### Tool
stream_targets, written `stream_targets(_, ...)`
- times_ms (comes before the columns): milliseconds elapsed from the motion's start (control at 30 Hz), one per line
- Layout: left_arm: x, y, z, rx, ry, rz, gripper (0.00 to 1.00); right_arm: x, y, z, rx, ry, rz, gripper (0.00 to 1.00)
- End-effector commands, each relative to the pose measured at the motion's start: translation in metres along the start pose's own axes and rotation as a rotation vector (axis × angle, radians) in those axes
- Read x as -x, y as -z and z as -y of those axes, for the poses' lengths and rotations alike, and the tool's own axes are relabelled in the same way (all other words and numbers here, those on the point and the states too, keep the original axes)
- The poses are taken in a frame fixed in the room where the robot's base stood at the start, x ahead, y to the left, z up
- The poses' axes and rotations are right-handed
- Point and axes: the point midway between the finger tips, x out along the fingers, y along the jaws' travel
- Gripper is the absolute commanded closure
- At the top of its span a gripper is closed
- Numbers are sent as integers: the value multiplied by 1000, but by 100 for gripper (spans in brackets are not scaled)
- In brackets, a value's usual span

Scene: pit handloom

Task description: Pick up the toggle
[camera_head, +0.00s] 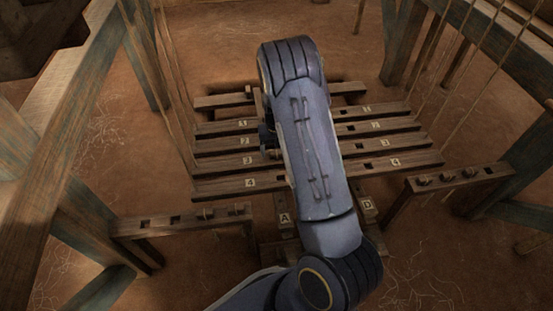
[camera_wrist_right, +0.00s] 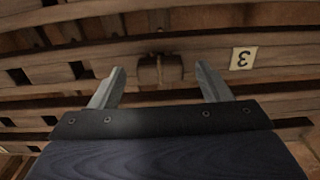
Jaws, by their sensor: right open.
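In the right wrist view a small rounded brown wooden toggle (camera_wrist_right: 148,71) sits at a wooden bar (camera_wrist_right: 205,47), a little left of an upside-down label 3. My right gripper (camera_wrist_right: 159,68) is open, with one finger on each side of the toggle in the picture. I see no contact between fingers and toggle. In the head view my right arm reaches over the numbered bars, and the right gripper (camera_head: 266,136) shows only partly as a dark shape at their left-middle. My arm hides much of that area. My left gripper is not in view.
Several numbered bars (camera_head: 228,164) lie across the pit frame. A slotted rail (camera_head: 181,221) stands at the left. A right rail (camera_head: 458,180) carries several small wooden pieces (camera_head: 447,177). Cords (camera_head: 484,75) and thick loom posts flank both sides.

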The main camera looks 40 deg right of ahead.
Motion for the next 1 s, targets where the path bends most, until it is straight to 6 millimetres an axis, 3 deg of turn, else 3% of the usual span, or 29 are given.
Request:
stream_targets(267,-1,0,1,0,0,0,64,-4,0,0,0,1,-1,32)
stream_targets(600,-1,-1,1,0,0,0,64,-4,0,0,0,1,-1,76)
stream_targets(1000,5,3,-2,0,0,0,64,7,0,0,0,1,-2,77)
